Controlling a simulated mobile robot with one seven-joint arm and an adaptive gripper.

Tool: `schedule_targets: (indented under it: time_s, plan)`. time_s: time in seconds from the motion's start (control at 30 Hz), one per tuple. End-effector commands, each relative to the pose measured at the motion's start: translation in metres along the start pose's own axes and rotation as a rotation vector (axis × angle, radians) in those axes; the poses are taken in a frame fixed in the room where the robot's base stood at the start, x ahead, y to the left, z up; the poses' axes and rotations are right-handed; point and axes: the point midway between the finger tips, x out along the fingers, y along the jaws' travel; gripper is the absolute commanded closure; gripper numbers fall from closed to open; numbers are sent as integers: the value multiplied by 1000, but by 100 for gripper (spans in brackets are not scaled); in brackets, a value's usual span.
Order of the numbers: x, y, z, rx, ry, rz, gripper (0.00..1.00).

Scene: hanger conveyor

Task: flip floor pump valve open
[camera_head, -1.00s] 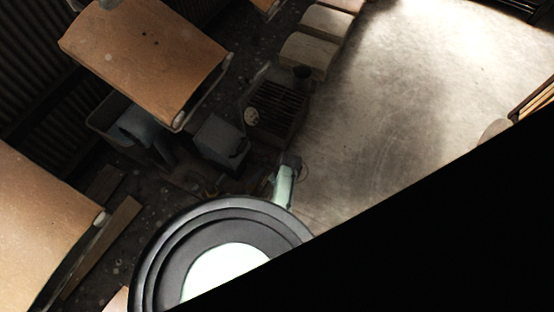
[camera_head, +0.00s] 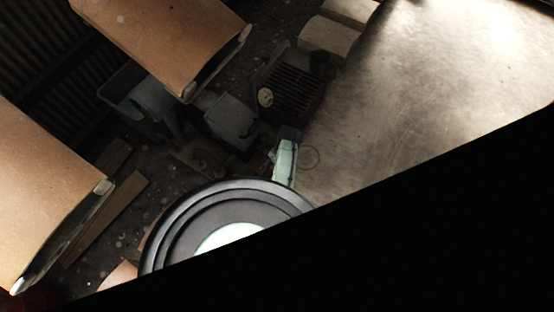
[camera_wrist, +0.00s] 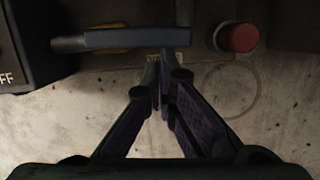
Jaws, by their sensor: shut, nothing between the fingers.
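In the wrist view, a lever with a dark blue-grey grip (camera_wrist: 135,38) and a bare metal stub at its left end lies level across the upper part of the picture. I take it for the valve handle, but its valve body is not clear. My gripper (camera_wrist: 160,72) is shut and empty, with its fingertips just below the right part of the grip in the picture. I cannot tell whether they touch it. In the head view, my own arm shows at the bottom, and neither the gripper nor the lever can be made out.
A red round button (camera_wrist: 237,38) sits right of the lever. A black box marked "OFF" (camera_wrist: 22,50) stands at the left. In the head view, brown panels (camera_head: 165,38) hang at the left, above dark clutter. A pale floor (camera_head: 430,90) lies open at the right.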

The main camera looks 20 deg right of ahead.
Motion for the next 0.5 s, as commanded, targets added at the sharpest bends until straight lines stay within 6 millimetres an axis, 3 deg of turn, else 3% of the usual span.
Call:
schedule_targets:
  time_s: [0.1,0.5]
  plan:
    - [1,-3,9,-21,-2,5,100]
    - [1,-4,12,-21,-7,1,100]
